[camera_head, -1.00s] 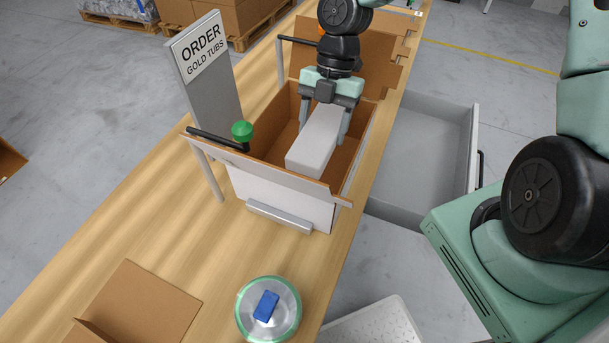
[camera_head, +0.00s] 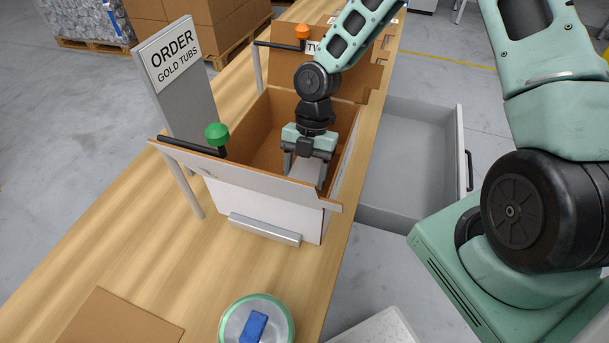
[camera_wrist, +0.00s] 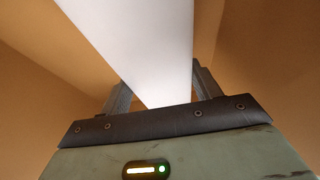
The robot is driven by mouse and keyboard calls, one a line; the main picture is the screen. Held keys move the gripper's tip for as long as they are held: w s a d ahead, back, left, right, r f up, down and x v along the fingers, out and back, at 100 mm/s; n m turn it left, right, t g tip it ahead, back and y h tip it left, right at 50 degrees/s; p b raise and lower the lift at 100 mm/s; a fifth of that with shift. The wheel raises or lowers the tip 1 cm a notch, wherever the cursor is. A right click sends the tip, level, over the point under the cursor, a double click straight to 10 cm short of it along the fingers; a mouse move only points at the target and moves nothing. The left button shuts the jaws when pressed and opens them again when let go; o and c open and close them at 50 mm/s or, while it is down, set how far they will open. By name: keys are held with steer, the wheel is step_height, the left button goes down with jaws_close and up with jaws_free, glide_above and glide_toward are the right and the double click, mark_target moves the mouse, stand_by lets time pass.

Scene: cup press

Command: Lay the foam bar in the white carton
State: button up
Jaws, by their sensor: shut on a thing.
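The white carton (camera_head: 262,200) stands open on the wooden bench, with brown cardboard inside and its flaps folded out. My gripper (camera_head: 305,180) is down inside the carton near its right wall, shut on the pale foam bar (camera_head: 306,171). In the head view most of the bar is hidden by the gripper and the carton's front flap. In the wrist view the foam bar (camera_wrist: 140,45) runs away from between the fingers (camera_wrist: 160,90), with brown carton walls on both sides. I cannot tell whether the bar touches the carton floor.
A grey sign reading "ORDER GOLD TUBS" (camera_head: 175,65) stands left of the carton. A green knob (camera_head: 216,134) on a black bar is at its front left, an orange one (camera_head: 303,31) behind. A round tub with a blue block (camera_head: 253,326) is in front. An open grey drawer (camera_head: 415,165) is at right.

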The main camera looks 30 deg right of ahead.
mark_target(311, 159)
steer(key=shift+f, duration=0.6)
steer(key=shift+f, duration=0.15)
steer(key=o, duration=1)
steer(key=v, duration=1.2)
steer(key=shift+r, duration=0.2)
